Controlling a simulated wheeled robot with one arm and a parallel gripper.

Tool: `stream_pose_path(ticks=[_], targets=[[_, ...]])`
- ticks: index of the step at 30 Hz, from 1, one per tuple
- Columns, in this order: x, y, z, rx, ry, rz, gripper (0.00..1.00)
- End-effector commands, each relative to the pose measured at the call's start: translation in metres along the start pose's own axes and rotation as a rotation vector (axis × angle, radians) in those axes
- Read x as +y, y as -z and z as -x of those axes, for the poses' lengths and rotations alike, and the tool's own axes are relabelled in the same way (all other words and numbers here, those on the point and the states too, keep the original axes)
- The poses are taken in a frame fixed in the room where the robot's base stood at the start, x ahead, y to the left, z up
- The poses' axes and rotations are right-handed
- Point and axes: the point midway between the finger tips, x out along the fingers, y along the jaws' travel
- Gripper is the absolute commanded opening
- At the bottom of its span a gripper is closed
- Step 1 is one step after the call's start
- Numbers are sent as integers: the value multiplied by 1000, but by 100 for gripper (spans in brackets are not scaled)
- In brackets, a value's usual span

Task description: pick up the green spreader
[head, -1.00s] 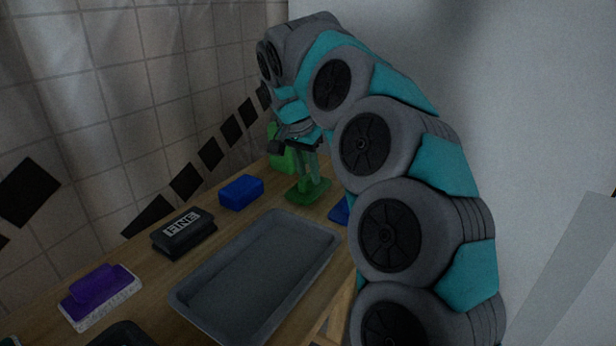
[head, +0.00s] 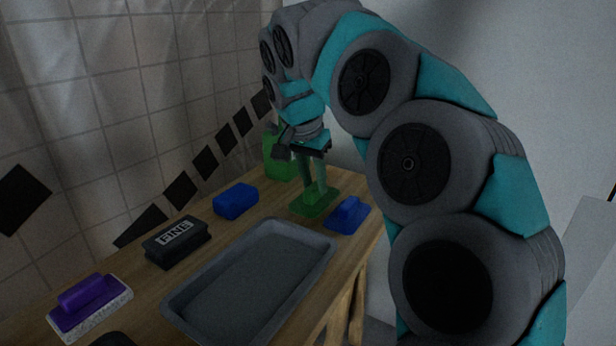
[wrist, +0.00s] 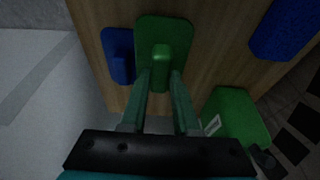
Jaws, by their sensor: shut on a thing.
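The green spreader (head: 324,207) has a flat green base with an upright handle, near the far end of the wooden table. It also shows at the top of the wrist view (wrist: 178,34). My gripper (head: 312,190) comes down on it from above, with its fingers on both sides of the handle. In the wrist view my gripper (wrist: 160,68) is shut on the handle. I cannot tell whether the base is clear of the table.
A blue spreader (head: 347,214) lies close to the right of the green one. A blue block (head: 236,201), a green bottle (head: 277,160), a black block marked FINE (head: 177,243), a grey tray (head: 318,271) and a purple-handled float (head: 92,298) share the table (head: 215,259).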

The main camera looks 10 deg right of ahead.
Motion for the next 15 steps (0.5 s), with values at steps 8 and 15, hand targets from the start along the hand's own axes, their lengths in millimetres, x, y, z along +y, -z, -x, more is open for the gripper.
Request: stream_pose_path(ticks=[8, 15], targets=[[32, -21, 10, 2, 1, 0, 0], [56, -37, 19, 1, 2, -2, 0]])
